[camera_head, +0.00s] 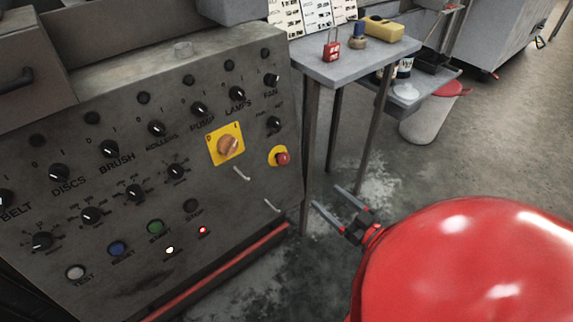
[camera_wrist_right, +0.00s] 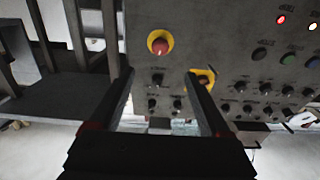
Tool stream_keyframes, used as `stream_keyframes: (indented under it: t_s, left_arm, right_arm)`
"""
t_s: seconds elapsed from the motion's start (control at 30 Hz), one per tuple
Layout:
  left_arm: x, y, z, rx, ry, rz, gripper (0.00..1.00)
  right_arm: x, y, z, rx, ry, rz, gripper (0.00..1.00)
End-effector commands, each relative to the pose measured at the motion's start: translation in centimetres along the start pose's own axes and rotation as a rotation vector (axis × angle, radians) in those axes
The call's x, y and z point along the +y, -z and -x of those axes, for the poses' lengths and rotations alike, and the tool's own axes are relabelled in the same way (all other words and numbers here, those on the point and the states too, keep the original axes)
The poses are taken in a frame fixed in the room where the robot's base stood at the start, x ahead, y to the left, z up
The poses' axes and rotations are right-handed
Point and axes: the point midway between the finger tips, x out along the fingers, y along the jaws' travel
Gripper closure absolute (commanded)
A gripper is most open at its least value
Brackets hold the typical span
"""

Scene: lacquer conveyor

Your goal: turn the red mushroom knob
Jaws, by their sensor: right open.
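The red mushroom knob (camera_head: 282,158) sits on a yellow round plate at the right side of the grey control panel (camera_head: 110,252). In the right wrist view the knob (camera_wrist_right: 159,46) shows beyond the fingertips, between their lines and nearer the left finger. My right gripper (camera_head: 338,204) is open and empty, to the right of the panel and lower than the knob in the head view, apart from it. It also shows open in the right wrist view (camera_wrist_right: 160,78). My left gripper is not in view.
A yellow plate with an orange rotary switch (camera_head: 228,146) is left of the knob. Two small handles (camera_head: 242,174) stick out below. Black selector knobs (camera_head: 237,93) fill the panel. A grey table (camera_head: 350,64) with a red padlock (camera_head: 331,50) stands behind. A white bin (camera_head: 428,122) is beyond it.

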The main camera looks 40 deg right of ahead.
Motion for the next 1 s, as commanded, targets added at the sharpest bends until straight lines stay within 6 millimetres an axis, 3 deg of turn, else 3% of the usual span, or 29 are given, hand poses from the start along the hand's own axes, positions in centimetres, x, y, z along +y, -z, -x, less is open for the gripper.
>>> stream_keyframes:
  t_s: [0.27,0.8,1.0]
  left_arm:
    - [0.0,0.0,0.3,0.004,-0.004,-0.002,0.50]
    - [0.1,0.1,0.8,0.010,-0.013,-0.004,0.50]
    - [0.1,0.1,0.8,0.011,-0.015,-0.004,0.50]
  right_arm:
    - [-0.3,0.0,-3.1,-0.001,0.011,0.004,0.19]
    - [-0.2,0.0,-13.3,-0.002,0.008,0.001,0.19]
    - [-0.1,0.1,-16.2,0.000,0.002,-0.001,0.19]
